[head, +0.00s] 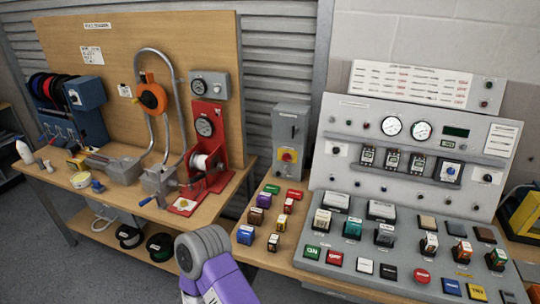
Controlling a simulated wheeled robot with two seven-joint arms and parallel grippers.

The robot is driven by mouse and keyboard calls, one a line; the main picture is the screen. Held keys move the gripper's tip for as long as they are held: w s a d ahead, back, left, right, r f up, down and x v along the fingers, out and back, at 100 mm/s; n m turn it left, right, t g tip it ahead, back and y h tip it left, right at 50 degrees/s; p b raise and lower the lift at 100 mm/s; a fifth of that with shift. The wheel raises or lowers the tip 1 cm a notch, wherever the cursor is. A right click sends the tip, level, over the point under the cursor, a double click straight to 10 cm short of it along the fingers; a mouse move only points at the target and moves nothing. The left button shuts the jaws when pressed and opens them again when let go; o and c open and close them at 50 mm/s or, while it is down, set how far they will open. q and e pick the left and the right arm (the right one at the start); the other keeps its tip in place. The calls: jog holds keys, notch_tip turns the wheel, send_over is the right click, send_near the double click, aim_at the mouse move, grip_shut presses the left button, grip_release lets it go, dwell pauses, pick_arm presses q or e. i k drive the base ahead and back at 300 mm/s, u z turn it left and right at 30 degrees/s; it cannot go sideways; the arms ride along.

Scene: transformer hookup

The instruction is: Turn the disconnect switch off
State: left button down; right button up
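The disconnect switch (290,138) appears to be the upright grey box at the back, between the wooden bench and the control console. A red rotary handle on a yellow plate (288,155) is on its lower front. The handle's exact angle is too small to tell. One of my arms shows at the bottom centre as a purple link with a grey rounded joint, below and left of the switch box and well apart from it. No gripper fingers show in the head view.
Several small coloured blocks (257,216) stand on the table in front of the switch box. The grey console (400,160) with gauges and buttons is at its right. A red stand (206,145) and a wooden backboard (120,50) are at the left.

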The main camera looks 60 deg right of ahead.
aim_at(287, 158)
jog(key=z, duration=0.8)
jog(key=i, duration=0.95)
jog(key=z, duration=1.1)
